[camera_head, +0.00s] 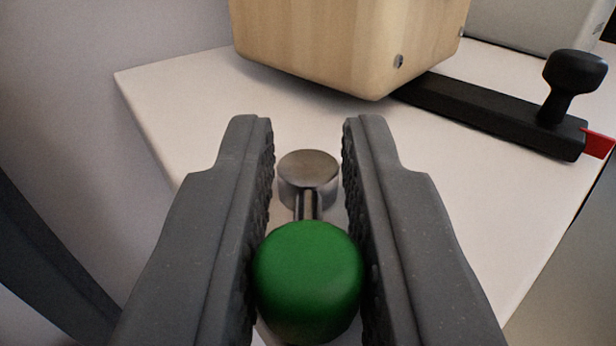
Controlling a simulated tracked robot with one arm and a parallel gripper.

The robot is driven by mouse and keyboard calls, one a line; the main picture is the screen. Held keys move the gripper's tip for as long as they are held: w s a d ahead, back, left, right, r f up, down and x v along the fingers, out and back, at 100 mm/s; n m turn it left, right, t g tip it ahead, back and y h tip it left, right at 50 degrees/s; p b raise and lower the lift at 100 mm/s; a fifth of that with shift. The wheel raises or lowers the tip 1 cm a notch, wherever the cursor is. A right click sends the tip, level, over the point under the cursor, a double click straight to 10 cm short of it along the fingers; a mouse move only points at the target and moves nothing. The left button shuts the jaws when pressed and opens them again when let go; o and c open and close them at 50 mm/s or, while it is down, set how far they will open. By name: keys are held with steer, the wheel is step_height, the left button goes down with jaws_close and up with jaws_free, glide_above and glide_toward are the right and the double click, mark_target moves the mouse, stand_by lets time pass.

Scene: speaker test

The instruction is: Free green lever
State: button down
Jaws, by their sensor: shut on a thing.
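The green lever has a round green knob (308,278) on a short metal rod that runs to a metal pivot cap (308,177). My gripper (308,135) has its two dark grey ridged fingers on either side of the knob, shut on it. The fingertips reach past the knob, to the left and right of the metal cap. The base under the knob is mostly hidden by the knob and fingers.
A pale wooden box (330,45) stands just behind the lever on a white table top (165,95). To the right lies a black bar (480,105) with a black knob handle (572,80) and a red tab (598,143). A grey box (535,22) is at the back right.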

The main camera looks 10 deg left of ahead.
steer(key=shift+a+r+m+h, duration=0.1)
steer(key=shift+m+h, duration=0.35)
steer(key=shift+h, duration=0.2)
steer(key=shift+a+r+m+h, duration=0.1)
steer(key=shift+m+h, duration=0.35)
steer(key=shift+h, duration=0.5)
steer(key=c, duration=1.4)
jaws_free()
steer(key=shift+o, duration=0.2)
steer(key=shift+f, duration=0.1)
steer(key=s+b, duration=0.3)
steer(key=s, duration=1)
steer(key=shift+s+d, duration=0.25)
steer(key=shift+s, duration=0.15)
